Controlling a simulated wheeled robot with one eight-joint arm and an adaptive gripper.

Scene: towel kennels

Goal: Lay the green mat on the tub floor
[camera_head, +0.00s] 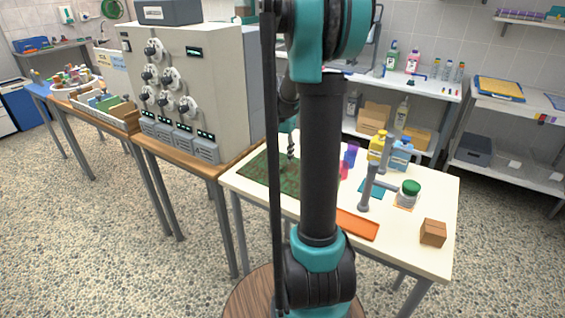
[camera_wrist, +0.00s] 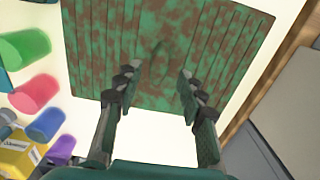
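The green mat (camera_head: 262,172) lies flat on the left part of the cream table and has brown-red patches. In the wrist view the mat (camera_wrist: 165,30) fills the top middle, with ridges along its sides. My gripper (camera_wrist: 160,78) is open, its two fingers apart over the near part of the mat with nothing between them. In the head view my gripper (camera_head: 291,150) is small and partly behind my arm, above the mat. I cannot tell whether it touches the mat. I cannot make out a tub in either view.
Beside the mat in the wrist view are green (camera_wrist: 24,46), pink (camera_wrist: 35,93), blue (camera_wrist: 46,124) and purple (camera_wrist: 61,148) cups. A yellow bottle (camera_head: 376,147), an orange tray (camera_head: 357,224) and a brown box (camera_head: 433,232) share the table (camera_head: 405,255). A large control cabinet (camera_head: 222,85) stands left.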

